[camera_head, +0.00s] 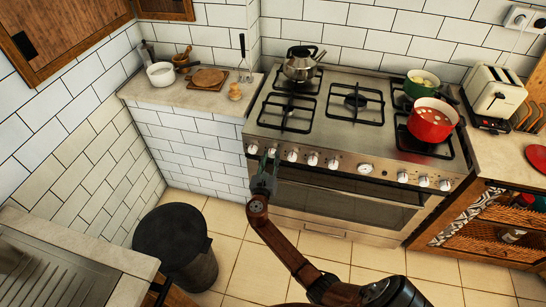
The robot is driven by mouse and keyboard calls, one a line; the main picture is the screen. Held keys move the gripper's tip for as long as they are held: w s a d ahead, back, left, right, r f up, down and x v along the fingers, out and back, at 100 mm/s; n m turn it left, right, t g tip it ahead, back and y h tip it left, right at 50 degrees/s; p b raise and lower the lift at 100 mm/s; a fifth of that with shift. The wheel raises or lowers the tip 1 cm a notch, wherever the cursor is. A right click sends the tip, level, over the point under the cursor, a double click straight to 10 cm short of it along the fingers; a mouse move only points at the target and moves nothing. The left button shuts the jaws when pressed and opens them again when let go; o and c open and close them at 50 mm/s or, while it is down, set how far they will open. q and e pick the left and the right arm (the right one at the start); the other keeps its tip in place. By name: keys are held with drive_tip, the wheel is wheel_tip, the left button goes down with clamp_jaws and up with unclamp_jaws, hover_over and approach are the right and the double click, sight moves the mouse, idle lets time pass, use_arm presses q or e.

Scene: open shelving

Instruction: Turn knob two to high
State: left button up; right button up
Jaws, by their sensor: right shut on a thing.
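The stove (350,140) stands against the back wall with a row of knobs along its steel front panel. Knob two (271,153), the second from the left, is at the tips of my right gripper (268,164). My right gripper reaches up to the panel from below and is shut on this knob. The fingers partly cover it, so its pointer setting cannot be read. The first knob (253,149) is just left of the fingers, and the third knob (292,156) is just right and clear of them. My left gripper is not in view.
A kettle (302,64) is on the back left burner. A red pot (432,120) and a green pot (420,84) are on the right burners. The oven handle (345,186) runs below the panel. A dark bin (175,245) stands on the floor at left.

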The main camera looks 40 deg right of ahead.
drive_tip(key=n+p, duration=0.2)
drive_tip(key=p, duration=0.1)
drive_tip(key=n+p, duration=0.2)
drive_tip(key=p, duration=0.1)
drive_tip(key=n+p, duration=0.2)
drive_tip(key=p, duration=0.2)
drive_tip(key=shift+w+r+n+g, duration=0.15)
drive_tip(key=shift+r+n+g, duration=0.15)
drive_tip(key=shift+r, duration=0.1)
use_arm(q)
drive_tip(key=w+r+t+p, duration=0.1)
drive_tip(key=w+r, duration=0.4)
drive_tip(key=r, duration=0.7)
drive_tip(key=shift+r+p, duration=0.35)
drive_tip(key=shift+p, duration=0.4)
use_arm(e)
drive_tip(key=shift+a+f+n, duration=0.1)
drive_tip(key=shift+f+n, duration=0.15)
drive_tip(key=shift+n, duration=1.15)
drive_tip(key=shift+f, duration=0.1)
drive_tip(key=o, duration=1.2)
drive_tip(key=shift+c, duration=0.2)
drive_tip(key=v, duration=1.2)
